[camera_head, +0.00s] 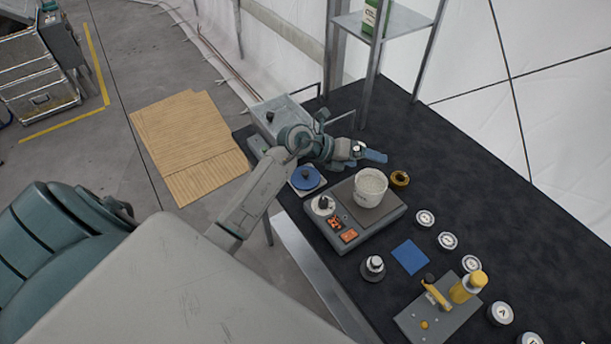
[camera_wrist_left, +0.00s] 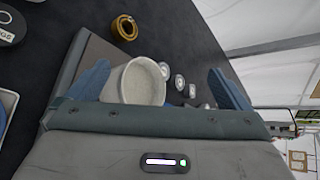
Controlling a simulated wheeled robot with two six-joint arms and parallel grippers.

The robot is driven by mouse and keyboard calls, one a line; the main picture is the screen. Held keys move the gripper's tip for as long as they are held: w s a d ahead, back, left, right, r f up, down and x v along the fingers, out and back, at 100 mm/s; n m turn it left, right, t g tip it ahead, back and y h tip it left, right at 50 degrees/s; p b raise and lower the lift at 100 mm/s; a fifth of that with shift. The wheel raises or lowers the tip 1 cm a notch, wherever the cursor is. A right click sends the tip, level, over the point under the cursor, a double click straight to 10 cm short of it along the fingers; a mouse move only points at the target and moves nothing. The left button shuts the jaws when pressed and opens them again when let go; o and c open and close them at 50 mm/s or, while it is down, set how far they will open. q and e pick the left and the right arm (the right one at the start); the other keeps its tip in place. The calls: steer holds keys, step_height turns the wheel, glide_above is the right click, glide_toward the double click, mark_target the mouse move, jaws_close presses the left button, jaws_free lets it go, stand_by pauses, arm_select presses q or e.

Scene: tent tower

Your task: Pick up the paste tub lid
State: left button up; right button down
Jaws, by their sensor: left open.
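A white paste tub (camera_head: 370,190) stands upright on a dark bench scale (camera_head: 380,214); its top looks open, with pale content. I cannot make out for sure which piece is its lid. A round blue piece with a dark knob (camera_head: 307,180) lies on a pale square left of the scale. My left gripper (camera_head: 374,156) is open and empty just behind the tub. In the left wrist view the tub (camera_wrist_left: 135,84) appears between the blue fingers of my left gripper (camera_wrist_left: 160,86), beyond them; contact is not visible. My right gripper is not in view.
A gold ring (camera_head: 400,178) lies right of the tub. Several white-topped round pieces (camera_head: 448,241) line the dark table (camera_head: 490,205). A blue square (camera_head: 410,257) and a plate with a yellow clamp (camera_head: 440,310) are nearer. A shelf post (camera_head: 372,75) rises behind my gripper.

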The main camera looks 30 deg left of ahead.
arm_select(q)
steer(key=a+f+g+y, duration=0.4)
steer(key=a, duration=0.2)
steer(key=g+y+b, duration=0.4)
steer(key=y+b, duration=0.1)
glide_above(305, 173)
steer(key=shift+n, duration=0.4)
steer(key=f, duration=0.4)
steer(key=shift+s+a+f, duration=0.15)
steer(key=shift+s+f, duration=0.1)
steer(key=shift+s, duration=0.1)
steer(key=f+b, duration=0.3)
steer(key=b, duration=0.1)
steer(key=shift+w+f, duration=0.25)
steer(key=shift+w, duration=0.05)
steer(key=shift+w+f, duration=0.1)
steer(key=shift+f, duration=0.8)
steer(key=shift+c, duration=0.4)
steer(key=c, duration=0.7)
